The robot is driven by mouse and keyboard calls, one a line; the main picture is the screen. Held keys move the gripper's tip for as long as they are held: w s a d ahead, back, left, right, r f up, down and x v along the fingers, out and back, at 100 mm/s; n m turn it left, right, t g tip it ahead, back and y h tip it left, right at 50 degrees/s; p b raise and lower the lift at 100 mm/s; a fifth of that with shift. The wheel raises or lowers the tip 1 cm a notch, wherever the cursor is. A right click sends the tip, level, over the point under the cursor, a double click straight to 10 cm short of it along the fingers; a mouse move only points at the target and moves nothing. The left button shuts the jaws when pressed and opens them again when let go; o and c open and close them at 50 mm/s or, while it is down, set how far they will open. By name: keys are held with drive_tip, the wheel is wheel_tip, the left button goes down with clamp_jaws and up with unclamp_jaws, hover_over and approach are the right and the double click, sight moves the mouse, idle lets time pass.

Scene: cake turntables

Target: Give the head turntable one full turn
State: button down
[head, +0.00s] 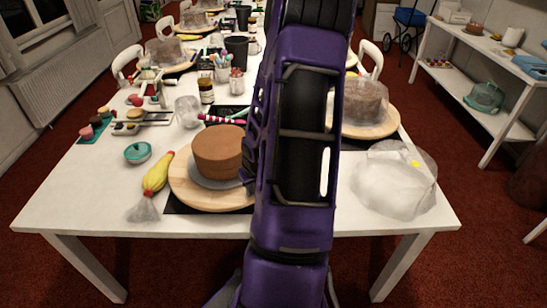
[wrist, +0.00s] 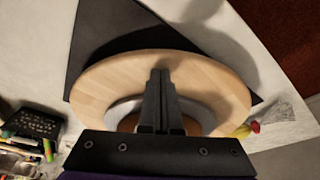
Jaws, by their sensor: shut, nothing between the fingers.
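The wooden turntable (head: 183,190) at the near end of the white table bears a brown cake (head: 217,150) on a grey disc. Its right part is hidden behind my purple arm. In the wrist view its pale wooden top (wrist: 105,88) fills the middle, with the grey disc (wrist: 118,112) and a little of the cake (wrist: 130,122) behind my gripper. My gripper (wrist: 160,72) has its fingers together and empty, over the wooden rim. I cannot tell whether the tips touch the wood. In the head view my gripper is hidden behind the arm.
A dark mat (head: 190,205) lies under the turntable. A yellow piping bag (head: 157,174) lies close at its left, and a teal bowl (head: 138,152) is farther left. A covered cake (head: 362,102) and a crumpled clear bag (head: 395,188) are on the right.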

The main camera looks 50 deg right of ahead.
drive_tip(key=shift+s+d+p, duration=0.15)
drive_tip(key=shift+d+p, duration=0.25)
drive_tip(key=shift+d, duration=1.2)
drive_tip(key=shift+s+d+p, duration=0.1)
drive_tip(key=shift+d+p, duration=0.25)
drive_tip(key=shift+d, duration=1.25)
drive_tip(key=d, duration=0.2)
drive_tip(key=w+d, duration=0.1)
drive_tip(key=d, duration=0.3)
drive_tip(key=shift+w, duration=0.35)
drive_tip(key=shift+d, duration=0.1)
